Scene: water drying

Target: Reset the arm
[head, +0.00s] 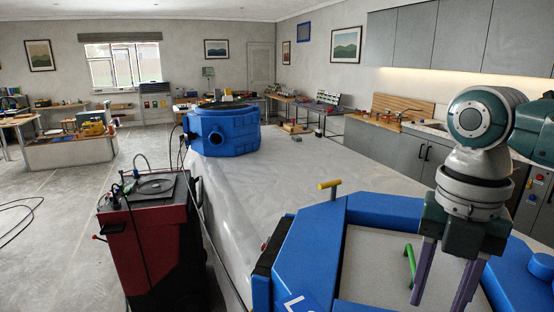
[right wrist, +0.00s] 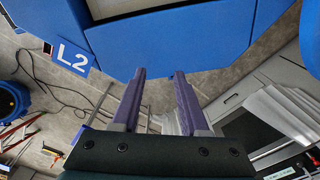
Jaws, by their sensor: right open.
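My right arm comes in from the right in the head view. Its gripper (head: 441,288) points down, with purple fingers apart and nothing seen between them. It is over or beside the near blue tank (head: 318,240), close to a green handle (head: 409,264); the exact gap cannot be told. In the right wrist view the open gripper (right wrist: 160,75) has its fingertips close to the blue tank wall (right wrist: 170,40), which carries an L2 label (right wrist: 73,57). My left gripper is not in view.
A yellow-topped handle (head: 330,186) rises from the near tank's rim. A red and black machine (head: 148,240) with hoses stands to the left. Another blue tank (head: 222,130) stands farther back. Grey cabinets (head: 400,155) line the right wall. Cables (right wrist: 45,95) lie on the floor. Open floor (head: 50,210) is at left.

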